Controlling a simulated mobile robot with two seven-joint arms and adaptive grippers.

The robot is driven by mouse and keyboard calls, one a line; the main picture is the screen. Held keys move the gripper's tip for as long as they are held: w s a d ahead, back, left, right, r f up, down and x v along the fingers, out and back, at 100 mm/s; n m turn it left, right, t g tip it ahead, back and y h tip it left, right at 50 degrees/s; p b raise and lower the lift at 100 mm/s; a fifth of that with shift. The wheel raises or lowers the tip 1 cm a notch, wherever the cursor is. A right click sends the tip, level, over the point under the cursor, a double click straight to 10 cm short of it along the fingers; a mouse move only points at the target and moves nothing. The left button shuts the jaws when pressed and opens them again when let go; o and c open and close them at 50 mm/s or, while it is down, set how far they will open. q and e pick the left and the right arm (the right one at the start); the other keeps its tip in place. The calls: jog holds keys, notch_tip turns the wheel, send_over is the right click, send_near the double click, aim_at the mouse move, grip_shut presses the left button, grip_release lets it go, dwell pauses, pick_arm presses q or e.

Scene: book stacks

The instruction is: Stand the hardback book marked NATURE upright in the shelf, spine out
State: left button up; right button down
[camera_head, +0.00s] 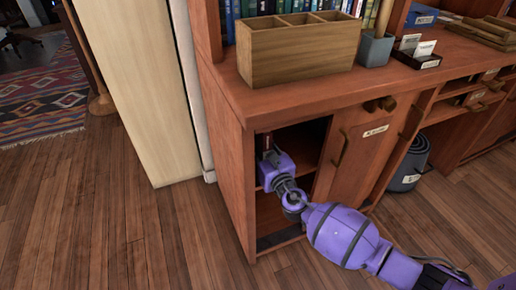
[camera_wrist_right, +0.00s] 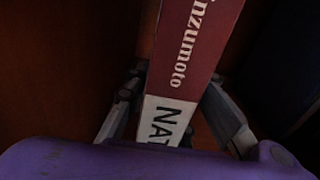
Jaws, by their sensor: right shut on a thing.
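The book marked NATURE (camera_wrist_right: 195,45) fills the middle of the right wrist view. Its narrow dark-red spine faces the camera, with white lettering ending "nzumoto" and a white band reading "NAT"; the rest of the word is cut off. My right gripper (camera_wrist_right: 176,88) is shut on it, one finger on each side. In the head view my right gripper (camera_head: 267,147) is inside the open shelf compartment (camera_head: 312,142) of the wooden cabinet, above its inner board. The book is mostly hidden there, and I cannot tell whether it touches the board. My left gripper is not in view.
A closed labelled door (camera_head: 362,150) stands right of the compartment. The cabinet top carries a wooden divided box (camera_head: 298,55), a grey pen cup (camera_head: 375,48) and a card tray (camera_head: 415,60). A grey bin (camera_head: 408,165) stands below. Floor (camera_head: 110,220) at left is clear.

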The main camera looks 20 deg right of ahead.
jog(key=shift+r, duration=0.15)
jog(key=c, duration=1.8)
grip_release()
jog(key=shift+f, duration=0.2)
jog(key=shift+o, duration=1.6)
jog(key=shift+r, duration=0.1)
